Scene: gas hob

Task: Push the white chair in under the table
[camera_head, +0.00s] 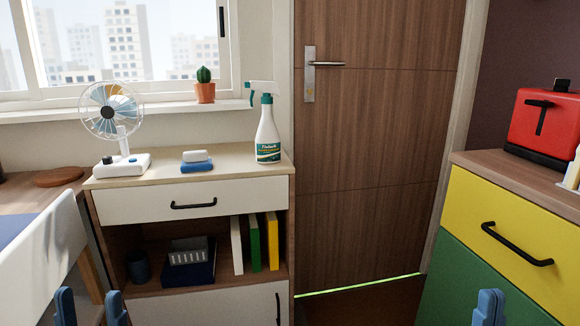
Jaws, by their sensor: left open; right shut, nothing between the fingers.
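The white chair (48,252) is at the left edge, only partly in view. Its pale backrest shows, with a wooden leg below it, and its lower part is cut off. The wooden table (28,203) is behind it at the far left, and only part of its top shows. My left gripper (90,308) is open and empty at the bottom left, with its two blue fingertips apart, just right of and below the chair's back in the picture. I cannot tell whether it touches the chair. My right gripper (488,308) is shut and empty at the bottom right.
A cabinet (140,207) with a fan (122,160) and a spray bottle (267,135) on top stands ahead. A wooden door (375,140) is right of it. A yellow and green drawer unit (500,210) with a red toaster (540,125) stands at right. Floor before the door is clear.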

